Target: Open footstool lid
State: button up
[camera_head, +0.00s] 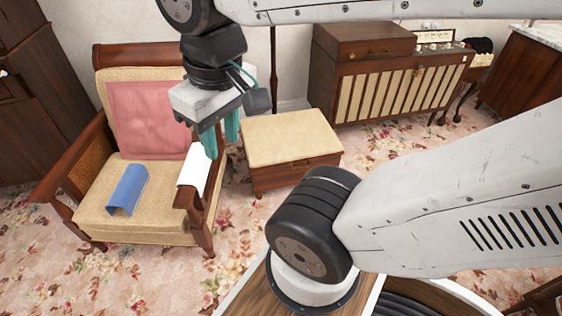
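The footstool (290,141) stands on the floral carpet in the middle of the view. It has a dark wooden box body and a beige padded lid, which is shut. A small dark spot, maybe a knob or lock, shows on its front face. My gripper (221,142) hangs fingers-down to the left of the footstool, between it and the armchair. Its teal fingers seem to stand a little apart with nothing visible between them. They overlap the armchair's right arm in the picture. How high the fingertips are above the floor is hard to tell.
A wooden armchair (95,208) with a pink cushion (148,118), a blue cloth (127,190) and a white cloth (194,170) stands at left. A wooden cabinet (400,88) stands behind the footstool. Carpet is clear left of the footstool's front.

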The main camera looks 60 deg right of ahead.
aim_at(290, 138)
jog(key=z, duration=0.55)
jog(key=i, duration=0.9)
jog(key=z, duration=0.9)
